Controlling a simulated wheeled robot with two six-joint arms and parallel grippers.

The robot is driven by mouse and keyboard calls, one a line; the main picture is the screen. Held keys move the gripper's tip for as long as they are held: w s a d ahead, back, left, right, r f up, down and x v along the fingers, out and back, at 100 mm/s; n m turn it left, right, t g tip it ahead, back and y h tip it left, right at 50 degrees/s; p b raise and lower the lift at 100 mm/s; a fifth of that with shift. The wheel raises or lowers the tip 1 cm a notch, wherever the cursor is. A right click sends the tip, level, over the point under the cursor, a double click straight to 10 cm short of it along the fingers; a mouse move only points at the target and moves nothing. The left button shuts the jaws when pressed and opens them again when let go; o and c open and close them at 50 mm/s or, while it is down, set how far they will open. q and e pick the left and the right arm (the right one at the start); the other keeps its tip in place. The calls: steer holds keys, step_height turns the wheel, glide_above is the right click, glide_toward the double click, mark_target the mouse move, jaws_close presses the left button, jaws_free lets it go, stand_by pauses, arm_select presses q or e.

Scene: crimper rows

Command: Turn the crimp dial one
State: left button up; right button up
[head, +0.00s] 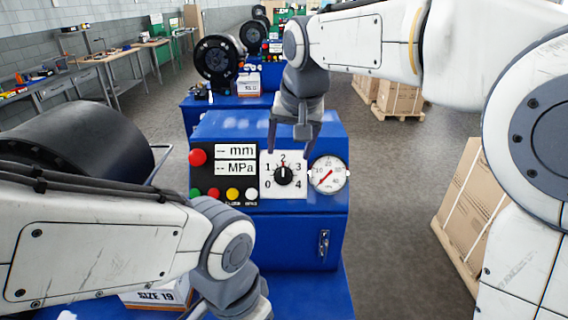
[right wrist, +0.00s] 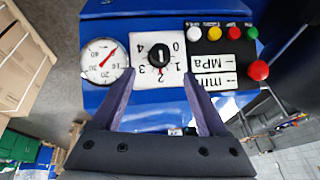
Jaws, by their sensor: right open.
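The crimp dial (head: 284,174) is a black knob on a white plate marked 0 to 4, on the front of a blue machine (head: 300,235). Its pointer is up at the 2. In the right wrist view the dial (right wrist: 160,56) appears upside down, its red mark towards the 2. My right gripper (head: 289,150) is open and empty in front of and above the dial. In the right wrist view the fingertips (right wrist: 158,75) stand either side of the plate's lower part, apart from the knob. My left arm crosses the lower left; its gripper is out of frame.
A round gauge (head: 329,174) is right of the dial. A red button (head: 198,157), mm and MPa displays (head: 236,159) and several small coloured buttons are left. Boxes on a pallet (head: 470,210) stand right; the floor between is clear.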

mark_target(284, 173)
steer(key=p+x, duration=0.1)
steer(key=x, duration=0.8)
steer(key=shift+f+p, duration=0.35)
steer(key=shift+f, duration=0.05)
jaws_close()
